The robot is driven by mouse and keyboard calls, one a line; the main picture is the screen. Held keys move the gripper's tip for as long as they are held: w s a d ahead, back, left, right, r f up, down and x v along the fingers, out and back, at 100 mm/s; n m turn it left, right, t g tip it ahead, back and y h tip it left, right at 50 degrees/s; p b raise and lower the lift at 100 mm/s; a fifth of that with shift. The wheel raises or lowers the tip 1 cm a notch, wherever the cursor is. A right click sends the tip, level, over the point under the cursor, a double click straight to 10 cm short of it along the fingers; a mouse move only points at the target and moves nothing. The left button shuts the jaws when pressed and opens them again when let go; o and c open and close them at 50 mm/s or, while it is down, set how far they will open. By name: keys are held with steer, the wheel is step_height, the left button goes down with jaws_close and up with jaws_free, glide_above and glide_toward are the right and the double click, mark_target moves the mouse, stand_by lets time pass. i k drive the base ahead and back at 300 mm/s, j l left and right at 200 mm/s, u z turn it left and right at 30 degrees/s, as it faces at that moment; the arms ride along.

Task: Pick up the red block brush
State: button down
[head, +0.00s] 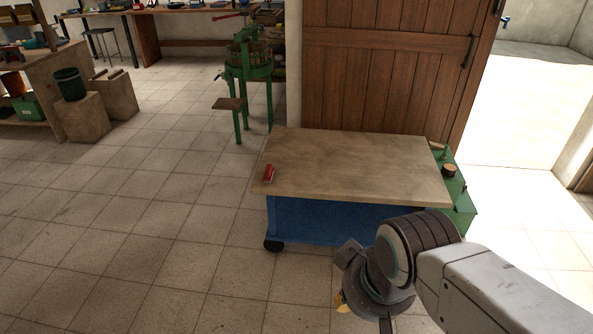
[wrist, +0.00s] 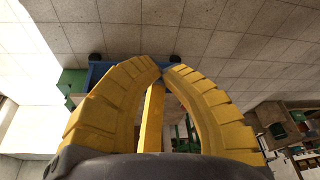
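The red block brush (head: 268,173) lies on the wooden top of the blue cart (head: 350,165), close to its left edge. My gripper (head: 343,304) hangs in front of the cart in the head view, well apart from the brush and mostly hidden behind my wrist. In the wrist view my gripper (wrist: 162,69) shows yellow ribbed fingers curving in, with the tips together and nothing seen between them. The blue cart body (wrist: 100,70) shows behind the fingers there. I cannot make out the brush in the wrist view.
A green box (head: 462,200) stands against the cart's right end. A green press (head: 247,75) stands behind the cart at left, beside a wooden door (head: 390,65). The tiled floor (head: 150,210) left of the cart is clear.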

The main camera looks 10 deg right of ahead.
mark_target(269, 172)
steer(key=i+u, duration=0.45)
steer(key=i+l+u, duration=0.25)
steer(key=i+u, duration=0.2)
steer(key=i+l+u, duration=0.3)
steer(key=u, duration=0.15)
steer(key=i+l+u, duration=0.3)
steer(key=l+u, duration=0.2)
steer(key=i+l+u, duration=0.2)
steer(key=l+u, duration=0.25)
steer(key=l, duration=0.15)
steer(key=i+l+u, duration=0.15)
steer(key=l+u, duration=0.3)
steer(key=l, duration=0.15)
